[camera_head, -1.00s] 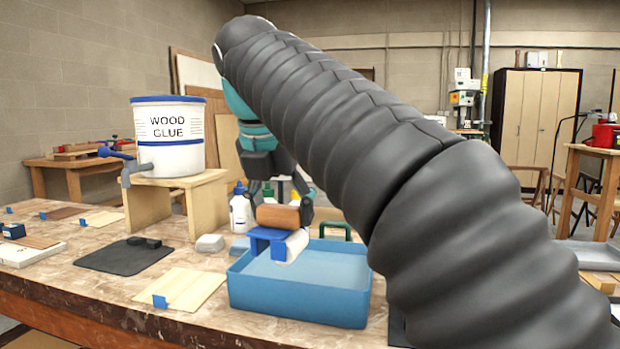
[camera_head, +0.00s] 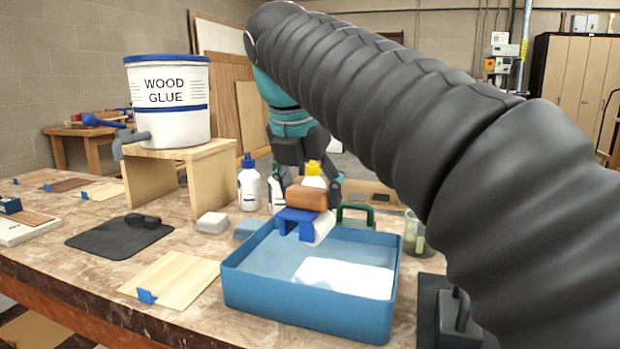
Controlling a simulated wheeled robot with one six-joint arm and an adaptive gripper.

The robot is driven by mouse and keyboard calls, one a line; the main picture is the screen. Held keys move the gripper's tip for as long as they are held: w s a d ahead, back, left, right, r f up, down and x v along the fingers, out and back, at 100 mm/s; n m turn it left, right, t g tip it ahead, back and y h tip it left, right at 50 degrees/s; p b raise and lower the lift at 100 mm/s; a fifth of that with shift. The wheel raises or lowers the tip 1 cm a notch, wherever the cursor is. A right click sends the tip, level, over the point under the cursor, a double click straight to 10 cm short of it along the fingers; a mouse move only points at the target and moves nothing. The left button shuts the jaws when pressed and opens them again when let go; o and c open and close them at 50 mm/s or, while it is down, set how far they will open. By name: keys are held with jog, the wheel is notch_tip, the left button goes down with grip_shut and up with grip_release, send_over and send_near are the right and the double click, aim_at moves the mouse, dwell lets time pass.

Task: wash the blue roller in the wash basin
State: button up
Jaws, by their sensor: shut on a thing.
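The blue roller (camera_head: 297,217) has a blue frame, a white roller sleeve (camera_head: 319,230) and a brown block-like handle (camera_head: 307,198). My gripper (camera_head: 312,182) points down and is shut on the brown handle; its fingers partly show beside it. The basin is a blue open rectangular tub with pale blue water and a bright white patch on the water. I cannot tell whether the sleeve touches the water.
A wood glue tub (camera_head: 168,105) stands on a wooden stand (camera_head: 192,168) at left. White bottles (camera_head: 249,187), a green handle (camera_head: 357,211) and a glass jar (camera_head: 414,236) are behind the basin. A black pad (camera_head: 118,238) and thin board (camera_head: 172,279) lie left.

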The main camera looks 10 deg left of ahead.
aim_at(292, 230)
jog(key=shift+f+b, duration=1.95)
jog(key=shift+f, duration=1.6)
jog(key=shift+s+d, duration=0.15)
jog(key=shift+d, duration=1.35)
jog(key=shift+a+r+p, duration=0.15)
jog(key=shift+a+p, duration=0.85)
jog(key=shift+a, duration=0.45)
jog(key=shift+w+a+p, duration=0.2)
jog(key=shift+a+p, duration=0.8)
jog(key=shift+a, duration=0.2)
jog(key=shift+a+f, duration=0.2)
jog(key=shift+a, duration=0.15)
